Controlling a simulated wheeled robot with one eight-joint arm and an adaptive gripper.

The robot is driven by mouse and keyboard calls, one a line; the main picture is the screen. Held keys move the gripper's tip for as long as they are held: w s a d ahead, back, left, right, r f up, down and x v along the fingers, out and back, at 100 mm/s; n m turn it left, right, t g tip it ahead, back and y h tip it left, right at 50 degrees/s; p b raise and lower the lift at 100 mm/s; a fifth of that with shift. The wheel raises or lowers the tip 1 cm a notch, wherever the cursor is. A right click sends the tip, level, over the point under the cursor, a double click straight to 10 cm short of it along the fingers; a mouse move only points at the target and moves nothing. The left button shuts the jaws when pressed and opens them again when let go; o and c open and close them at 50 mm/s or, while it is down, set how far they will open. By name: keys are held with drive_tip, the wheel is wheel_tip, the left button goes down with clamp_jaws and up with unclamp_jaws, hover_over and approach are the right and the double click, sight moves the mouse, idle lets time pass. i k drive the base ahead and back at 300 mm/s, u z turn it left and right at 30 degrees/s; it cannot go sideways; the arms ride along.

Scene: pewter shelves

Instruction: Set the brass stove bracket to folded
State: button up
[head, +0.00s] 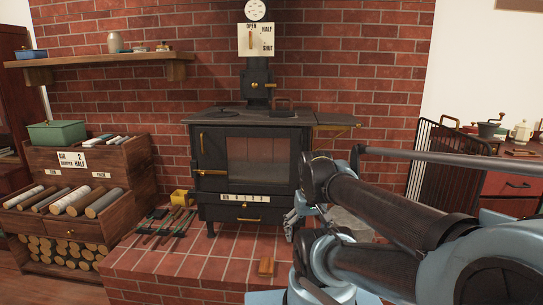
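The black stove (215,160) stands on a brick hearth. A flat dark side shelf (337,118) sticks out level from the right of its top. The brass bracket (340,131) shows as a thin brass piece just under that shelf; its fine shape is too small to tell. My gripper (293,222) seems to be low in front of the stove's right side, below and left of the bracket and apart from it. My own arm links partly hide it, and its fingers are too small to read.
Fire tools (165,228) and a yellow box (180,197) lie at left. A black folding screen (436,165) stands at right. A log rack (70,240) is at far left.

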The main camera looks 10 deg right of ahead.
sight(321, 127)
drive_tip(key=k, duration=0.5)
drive_tip(key=z, duration=1.9)
drive_tip(key=i, duration=0.2)
drive_tip(key=u, duration=1)
